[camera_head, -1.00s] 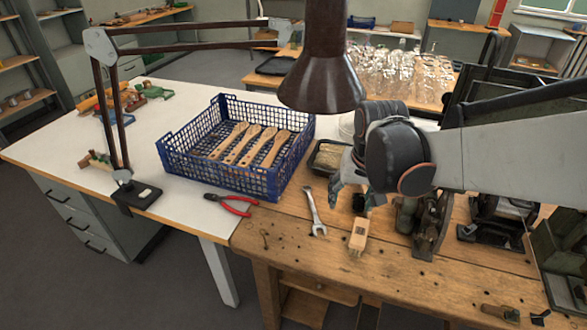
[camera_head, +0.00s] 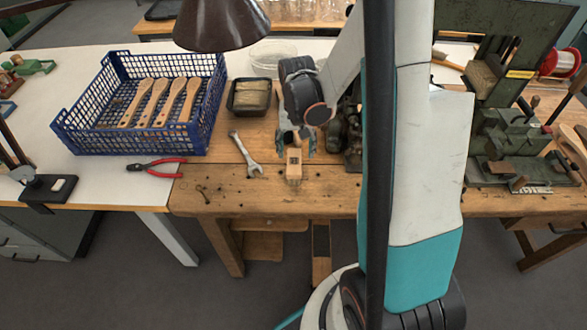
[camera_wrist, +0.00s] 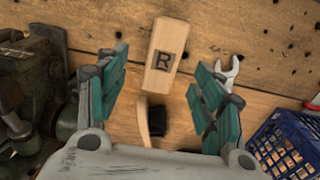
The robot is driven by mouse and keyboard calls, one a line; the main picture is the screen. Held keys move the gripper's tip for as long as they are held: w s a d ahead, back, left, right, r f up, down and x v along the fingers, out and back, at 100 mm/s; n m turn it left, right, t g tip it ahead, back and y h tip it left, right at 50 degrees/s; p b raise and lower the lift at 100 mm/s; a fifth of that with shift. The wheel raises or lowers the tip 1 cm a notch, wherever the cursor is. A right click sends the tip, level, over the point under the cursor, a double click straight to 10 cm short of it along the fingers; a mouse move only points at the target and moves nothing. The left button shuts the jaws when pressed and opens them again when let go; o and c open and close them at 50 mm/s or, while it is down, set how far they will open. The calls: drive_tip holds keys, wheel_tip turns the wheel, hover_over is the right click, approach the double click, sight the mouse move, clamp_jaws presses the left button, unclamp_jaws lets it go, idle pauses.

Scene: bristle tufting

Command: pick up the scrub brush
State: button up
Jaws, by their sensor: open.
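In the wrist view, a scrub brush (camera_wrist: 143,121) with a curved pale wooden back and black bristles (camera_wrist: 157,120) lies on the bench between my fingers, its near end hidden by my gripper's body. My gripper (camera_wrist: 160,62) is open, with teal pads on both sides of the brush and no grip on it. In the head view, my gripper (camera_head: 295,148) hangs over the wooden bench and the brush cannot be made out. A wooden block (camera_wrist: 166,57) marked R lies just beyond the brush; it also shows in the head view (camera_head: 294,164).
A blue crate (camera_head: 130,147) with several wooden-handled pieces stands to the left. A black tray (camera_head: 250,111) sits behind the wrench. Dark machinery (camera_wrist: 28,85) stands close to my gripper on the wrist view's left.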

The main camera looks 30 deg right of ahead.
sight(294, 161)
drive_tip(key=f+b, duration=0.1)
drive_tip(key=f, duration=0.1)
drive_tip(key=f+b, duration=0.1)
drive_tip(key=f, duration=0.2)
drive_tip(key=f+b, duration=0.1)
drive_tip(key=f, duration=0.1)
drive_tip(key=shift+w+a+f, duration=0.1)
drive_tip(key=shift+w+f, duration=0.05)
drive_tip(key=shift+w, duration=0.2)
drive_tip(key=c, duration=1.2)
